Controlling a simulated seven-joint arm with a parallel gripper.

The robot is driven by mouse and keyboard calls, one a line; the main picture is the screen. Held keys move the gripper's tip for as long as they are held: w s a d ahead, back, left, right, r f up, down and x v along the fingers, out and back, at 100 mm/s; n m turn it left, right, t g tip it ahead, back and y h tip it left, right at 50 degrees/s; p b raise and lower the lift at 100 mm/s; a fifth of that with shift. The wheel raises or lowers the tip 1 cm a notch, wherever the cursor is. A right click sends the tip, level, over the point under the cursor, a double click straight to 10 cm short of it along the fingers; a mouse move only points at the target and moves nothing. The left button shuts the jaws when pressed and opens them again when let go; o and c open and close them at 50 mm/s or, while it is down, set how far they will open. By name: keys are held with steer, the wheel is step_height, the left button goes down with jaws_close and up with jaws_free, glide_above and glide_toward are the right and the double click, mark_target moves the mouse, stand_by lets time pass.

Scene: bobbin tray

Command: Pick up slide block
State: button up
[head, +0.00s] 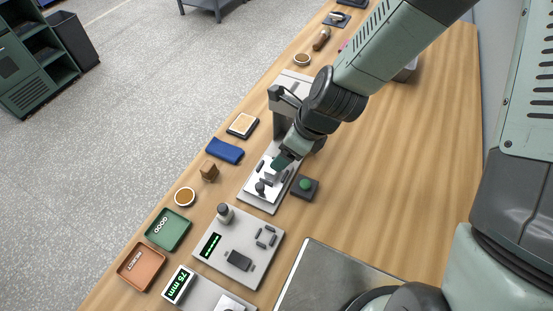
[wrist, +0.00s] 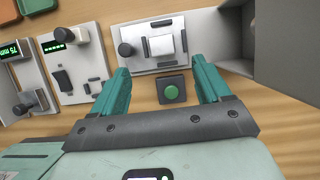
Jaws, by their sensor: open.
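A light grey fixture plate (head: 262,206) lies on the wooden bench. A pale metal block (wrist: 162,44), which looks like the slide block, sits on it, with dark bars and a dark knob (wrist: 126,49) around it. In the head view, my gripper (head: 282,163) is low over this plate and partly hides the block. In the wrist view, my gripper (wrist: 160,65) is open, its two teal fingers apart and empty. The block shows beyond the fingertips, between their lines. I cannot tell the height of the fingertips above the plate.
A green button on a dark base (head: 305,185) stands right beside the fixture plate. A tall grey housing (wrist: 216,30) rises at its far end. A panel with a green display (head: 238,247) lies nearer, with green (head: 168,229) and orange (head: 140,266) trays left of it.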

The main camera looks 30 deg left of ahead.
steer(key=x, duration=0.9)
steer(key=shift+w+d+f, duration=0.1)
steer(key=shift+f, duration=0.2)
steer(key=c, duration=1.2)
